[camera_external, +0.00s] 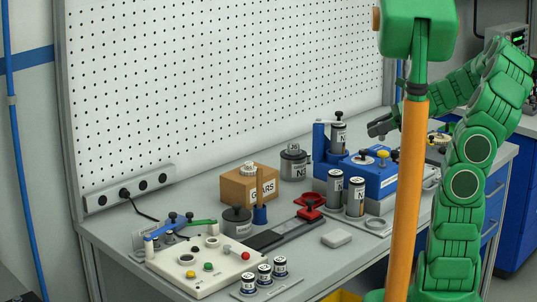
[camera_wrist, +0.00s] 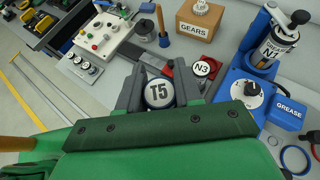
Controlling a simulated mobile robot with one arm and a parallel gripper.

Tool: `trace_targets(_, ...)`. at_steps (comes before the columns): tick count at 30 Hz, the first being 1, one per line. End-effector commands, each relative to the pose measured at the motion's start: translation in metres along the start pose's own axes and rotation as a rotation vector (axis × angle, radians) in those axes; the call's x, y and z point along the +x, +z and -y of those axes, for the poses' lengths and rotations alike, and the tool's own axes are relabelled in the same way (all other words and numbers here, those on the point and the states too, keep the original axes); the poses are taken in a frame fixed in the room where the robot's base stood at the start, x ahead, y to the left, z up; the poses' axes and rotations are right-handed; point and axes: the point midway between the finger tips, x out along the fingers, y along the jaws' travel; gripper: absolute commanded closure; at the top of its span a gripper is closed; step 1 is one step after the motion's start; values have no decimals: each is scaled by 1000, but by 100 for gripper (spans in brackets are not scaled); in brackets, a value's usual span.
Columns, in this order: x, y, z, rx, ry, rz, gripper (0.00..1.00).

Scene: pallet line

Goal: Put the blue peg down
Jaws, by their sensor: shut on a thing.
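The blue peg (camera_external: 260,215) stands upright on the grey bench, with a wooden rod on its blue base. It also shows at the top of the wrist view (camera_wrist: 163,41). My gripper (camera_external: 378,129) is well to its right, above the back of the bench and away from it. In the wrist view, my gripper (camera_wrist: 160,91) is shut on a round piece with a white face marked T5 (camera_wrist: 160,94). The rest of that piece is hidden, and it is hard to make out in the outside view.
The GEARS box (camera_external: 250,185) stands behind the peg. Blue equipment (camera_external: 383,180) and two cans (camera_external: 356,198) are to the right. A button box (camera_external: 200,262) is at front left. A dark strip and a red clamp (camera_external: 309,210) lie beside the peg.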

Motion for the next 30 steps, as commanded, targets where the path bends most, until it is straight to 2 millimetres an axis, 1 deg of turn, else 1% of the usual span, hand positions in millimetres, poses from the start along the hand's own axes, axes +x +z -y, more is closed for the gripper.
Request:
trace_targets(5, -3, 1, -12, -24, 46, 1, 97)
trace_targets(14, 14, -29, -12, -21, 43, 3, 97)
trace_targets(20, 26, -51, -13, -19, 45, 5, 97)
trace_targets(26, 42, -81, -13, -20, 43, 6, 97)
trace_targets(30, 55, -106, -13, -19, 44, 6, 97)
